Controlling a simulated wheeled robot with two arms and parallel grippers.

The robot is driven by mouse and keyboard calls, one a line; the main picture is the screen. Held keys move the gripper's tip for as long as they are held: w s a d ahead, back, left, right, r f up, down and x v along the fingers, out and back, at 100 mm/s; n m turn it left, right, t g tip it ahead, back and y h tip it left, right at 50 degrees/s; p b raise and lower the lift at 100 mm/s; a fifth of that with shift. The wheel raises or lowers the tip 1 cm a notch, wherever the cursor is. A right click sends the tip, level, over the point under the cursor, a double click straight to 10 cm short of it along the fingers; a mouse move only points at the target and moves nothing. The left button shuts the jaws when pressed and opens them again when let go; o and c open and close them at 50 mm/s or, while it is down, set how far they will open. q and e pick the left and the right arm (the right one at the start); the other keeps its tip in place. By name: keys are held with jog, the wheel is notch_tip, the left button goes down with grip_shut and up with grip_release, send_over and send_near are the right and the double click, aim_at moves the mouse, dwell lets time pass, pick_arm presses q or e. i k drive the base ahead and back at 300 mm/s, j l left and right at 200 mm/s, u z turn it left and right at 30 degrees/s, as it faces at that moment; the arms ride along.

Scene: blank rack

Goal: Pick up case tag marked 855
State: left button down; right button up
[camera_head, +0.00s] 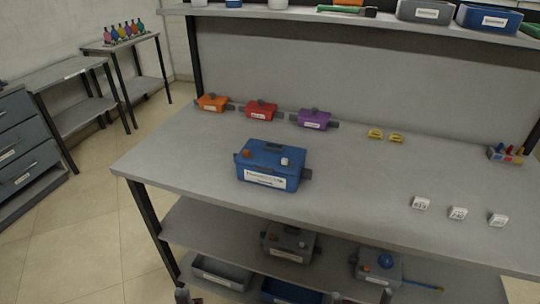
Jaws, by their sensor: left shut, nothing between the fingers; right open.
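Three small white tags with dark markings stand on the right part of the workbench top: a left one (420,203), a middle one (458,213) and a right one (498,220). Their markings are too small to read surely, so I cannot tell which is 855. My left gripper (182,295) shows only its tips at the bottom edge, shut and empty, left of the lower shelf. My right gripper (361,298) shows its two fingertips apart at the bottom edge, open and empty. Both are far from the tags.
On the workbench (370,185) are a blue case (268,178), orange (212,103), red (261,110) and purple (314,119) boxes, two yellow pieces (385,135) and a small multicoloured holder (505,154). The bench around the tags is clear. A grey case (290,243) sits below.

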aim_at(497, 220)
jog(key=z, duration=1.55)
